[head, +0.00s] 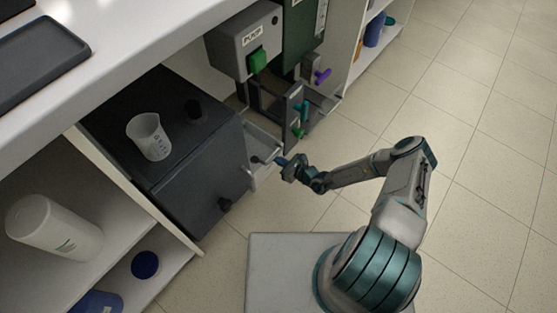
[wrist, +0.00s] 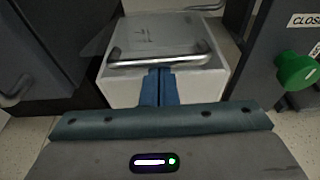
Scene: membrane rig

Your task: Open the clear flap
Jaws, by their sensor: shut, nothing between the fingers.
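A pale box-like unit (head: 258,142) stands right of the dark cabinet in the head view. In the wrist view its top carries a pale, see-through-looking panel (wrist: 160,35), which seems to be the clear flap; I cannot tell its exact angle. A metal bar handle (wrist: 158,61) runs across the panel's near edge. My gripper (head: 280,161) is beside this unit. In the wrist view its blue fingers (wrist: 158,86) are shut and empty, with their tips at the bar. I cannot tell whether they touch it.
The dark cabinet (head: 200,185) with a measuring cup (head: 150,137) on top is at left. A grey box with a green button (head: 257,61) hangs behind. A green knob (wrist: 296,71) is close at right in the wrist view. Tiled floor (head: 480,150) is open at right.

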